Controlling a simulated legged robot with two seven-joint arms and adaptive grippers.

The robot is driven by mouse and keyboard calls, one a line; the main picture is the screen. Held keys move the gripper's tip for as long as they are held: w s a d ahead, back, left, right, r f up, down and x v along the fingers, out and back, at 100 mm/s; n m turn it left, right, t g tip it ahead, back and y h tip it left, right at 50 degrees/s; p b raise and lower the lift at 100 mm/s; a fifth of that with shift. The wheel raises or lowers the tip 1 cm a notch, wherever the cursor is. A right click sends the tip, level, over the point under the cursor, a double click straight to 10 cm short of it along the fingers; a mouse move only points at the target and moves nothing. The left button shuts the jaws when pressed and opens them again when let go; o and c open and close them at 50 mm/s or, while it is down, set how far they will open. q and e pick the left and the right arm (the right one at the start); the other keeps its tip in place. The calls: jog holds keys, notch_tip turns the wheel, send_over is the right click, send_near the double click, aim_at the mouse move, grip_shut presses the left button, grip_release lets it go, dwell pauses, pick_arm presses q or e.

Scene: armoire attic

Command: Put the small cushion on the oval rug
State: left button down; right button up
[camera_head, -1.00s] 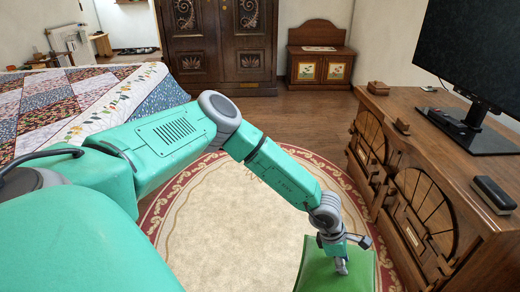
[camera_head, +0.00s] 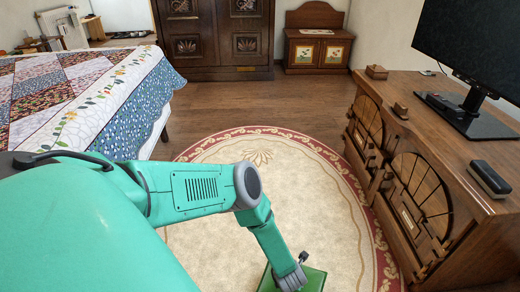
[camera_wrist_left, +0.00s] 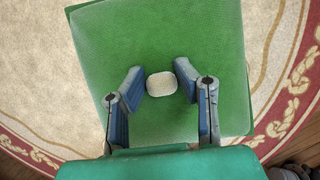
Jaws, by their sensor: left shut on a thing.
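The small green cushion (camera_head: 313,281) is at the bottom edge of the head view, partly cut off, over the oval rug (camera_head: 290,200). It fills the middle of the left wrist view (camera_wrist_left: 218,50), with a pale rounded patch at its centre. My left gripper (camera_wrist_left: 161,80) is shut on the cushion, its two fingers on either side of that patch. The rug's cream field and red scrolled border show around the cushion. I cannot tell whether the cushion touches the rug or hangs above it. My right gripper is not in view.
A bed with a patchwork quilt (camera_head: 75,95) stands at left. A carved wooden cabinet (camera_head: 420,175) with a monitor (camera_head: 468,50) stands along the right. A dark armoire (camera_head: 215,35) and a small chest (camera_head: 316,50) are at the back. Wood floor (camera_head: 260,100) lies clear before them.

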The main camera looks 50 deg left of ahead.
pick_arm(q)
jog(key=f+b, duration=0.1)
jog(key=f, duration=0.1)
jog(key=f+b, duration=0.1)
jog(key=f, duration=0.1)
jog(key=f+b, duration=0.1)
jog(key=f, duration=0.1)
jog(key=shift+s+d+b, duration=0.2)
jog(key=shift+s+b, duration=0.05)
jog(key=shift+b, duration=0.05)
jog(key=shift+a+f, duration=0.25)
jog(key=shift+f, duration=0.4)
notch_tip(320, 180, down, 3)
jog(key=b, duration=0.2)
jog(key=shift+d+f+b, duration=0.1)
jog(key=shift+b, duration=0.3)
jog(key=shift+d+r, duration=0.1)
jog(key=shift+r, duration=0.1)
jog(key=shift+f, duration=0.1)
jog(key=c, duration=1.2)
grip_release()
jog(key=shift+f, duration=0.1)
